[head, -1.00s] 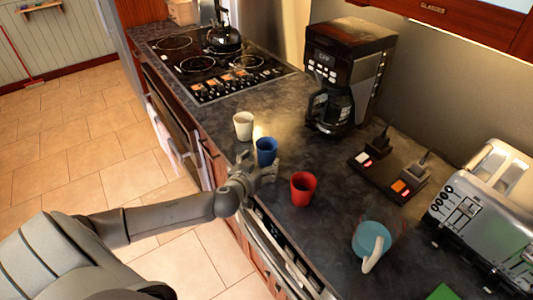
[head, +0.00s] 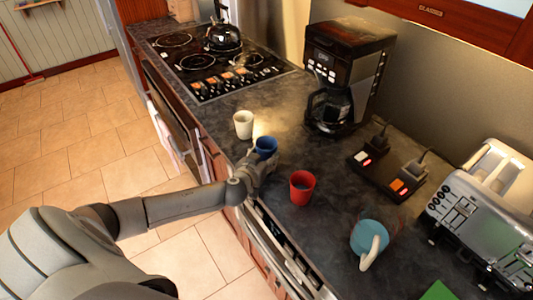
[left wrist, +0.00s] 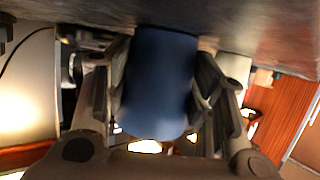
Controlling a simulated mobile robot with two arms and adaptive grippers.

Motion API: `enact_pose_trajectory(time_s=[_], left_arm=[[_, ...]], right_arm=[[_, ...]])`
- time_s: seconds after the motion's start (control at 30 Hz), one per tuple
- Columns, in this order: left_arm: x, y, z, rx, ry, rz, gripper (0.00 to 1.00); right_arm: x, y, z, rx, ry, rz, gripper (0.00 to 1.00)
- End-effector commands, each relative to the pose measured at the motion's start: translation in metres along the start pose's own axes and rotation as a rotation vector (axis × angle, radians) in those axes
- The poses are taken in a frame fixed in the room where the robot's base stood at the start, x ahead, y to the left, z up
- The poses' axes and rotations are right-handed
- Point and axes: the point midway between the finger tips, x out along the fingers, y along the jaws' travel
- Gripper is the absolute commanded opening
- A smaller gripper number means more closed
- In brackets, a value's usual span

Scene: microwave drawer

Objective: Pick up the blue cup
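The blue cup (head: 265,147) stands upright on the dark counter, between a white cup and a red cup. My left gripper (head: 256,168) is at the near side of the blue cup, low beside its body. In the left wrist view the blue cup (left wrist: 160,85) fills the space between the two fingers of my left gripper (left wrist: 162,75), one finger on each side. The fingers are very close to the cup's sides; whether they press on it is not clear. My right gripper is not in view.
The white cup (head: 243,124) and the red cup (head: 302,187) stand close by on either side. A teal cup with a white handle (head: 370,240), a coffee maker (head: 345,80), a toaster (head: 485,205) and a stovetop (head: 210,70) are on the counter (head: 290,110).

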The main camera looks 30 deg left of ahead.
Motion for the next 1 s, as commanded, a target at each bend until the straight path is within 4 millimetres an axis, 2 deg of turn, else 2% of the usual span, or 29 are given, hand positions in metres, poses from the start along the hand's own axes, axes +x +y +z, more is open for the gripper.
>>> enact_pose_trajectory(time_s=[0.03, 0.13, 0.47, 0.73, 1.0], left_arm=[[0.0, 0.0, 0.0, 0.0, 0.0, 0.0, 0.37], [0.0, 0.0, 0.0, 0.0, 0.0, 0.0, 0.25], [-0.001, 0.0, -0.003, 0.0, 0.002, 0.0, 0.24], [-0.007, 0.0, -0.022, -0.002, 0.004, 0.001, 0.24], [-0.04, -0.01, -0.047, 0.003, 0.003, 0.001, 0.24]], right_arm=[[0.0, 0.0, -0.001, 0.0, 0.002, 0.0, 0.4], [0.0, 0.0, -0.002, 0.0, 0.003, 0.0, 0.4], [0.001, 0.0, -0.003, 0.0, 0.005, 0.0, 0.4], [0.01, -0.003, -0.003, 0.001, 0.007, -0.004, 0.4], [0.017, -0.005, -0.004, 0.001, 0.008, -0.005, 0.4]])
